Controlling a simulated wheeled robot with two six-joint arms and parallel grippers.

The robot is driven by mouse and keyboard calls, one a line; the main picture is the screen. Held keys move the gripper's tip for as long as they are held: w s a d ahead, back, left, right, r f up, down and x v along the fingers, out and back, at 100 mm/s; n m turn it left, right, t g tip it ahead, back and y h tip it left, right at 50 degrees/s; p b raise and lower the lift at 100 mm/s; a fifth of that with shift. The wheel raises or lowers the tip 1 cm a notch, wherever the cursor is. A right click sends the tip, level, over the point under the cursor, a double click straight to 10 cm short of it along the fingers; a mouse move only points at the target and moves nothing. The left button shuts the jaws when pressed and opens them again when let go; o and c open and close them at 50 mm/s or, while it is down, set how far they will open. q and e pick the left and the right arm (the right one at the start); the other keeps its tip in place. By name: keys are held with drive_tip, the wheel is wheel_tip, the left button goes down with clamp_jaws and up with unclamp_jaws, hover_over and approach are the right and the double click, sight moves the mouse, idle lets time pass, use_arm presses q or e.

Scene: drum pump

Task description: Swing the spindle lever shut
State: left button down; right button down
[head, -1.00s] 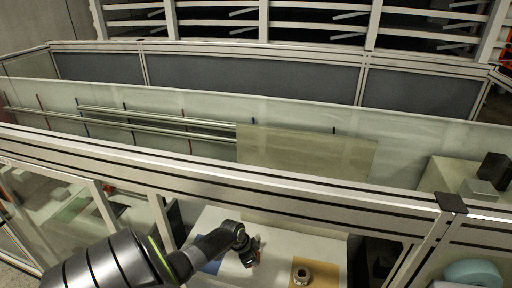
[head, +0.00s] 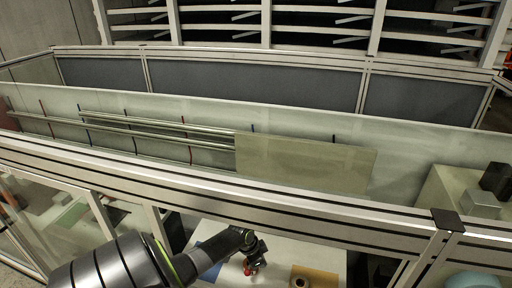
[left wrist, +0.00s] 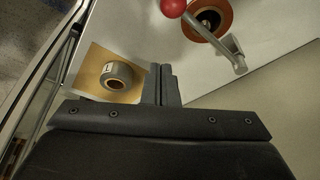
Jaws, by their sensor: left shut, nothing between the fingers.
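A metal lever (left wrist: 225,53) with a red ball knob (left wrist: 173,8) shows at the top of the left wrist view. It lies across an orange-brown round part (left wrist: 191,27) with a dark centre and a metal ring. The red knob also shows in the head view (head: 248,270), just below my gripper. My left gripper (left wrist: 161,70) is shut and empty, its fingertips a gap away from the lever in the wrist view. In the head view my left gripper (head: 258,256) partly hides the lever. Whether it touches the knob I cannot tell. My right gripper is not in view.
A grey ring (left wrist: 117,75) sits on a tan mat (left wrist: 92,60) beside my fingers, on the pale worktop (left wrist: 130,25). A blue patch (head: 208,248) lies behind my arm. A metal frame rail (head: 300,207) crosses in front of the work area.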

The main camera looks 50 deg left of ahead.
use_arm(q)
drive_tip(key=v, duration=0.8)
drive_tip(key=shift+a, duration=0.2)
drive_tip(key=shift+f, duration=0.15)
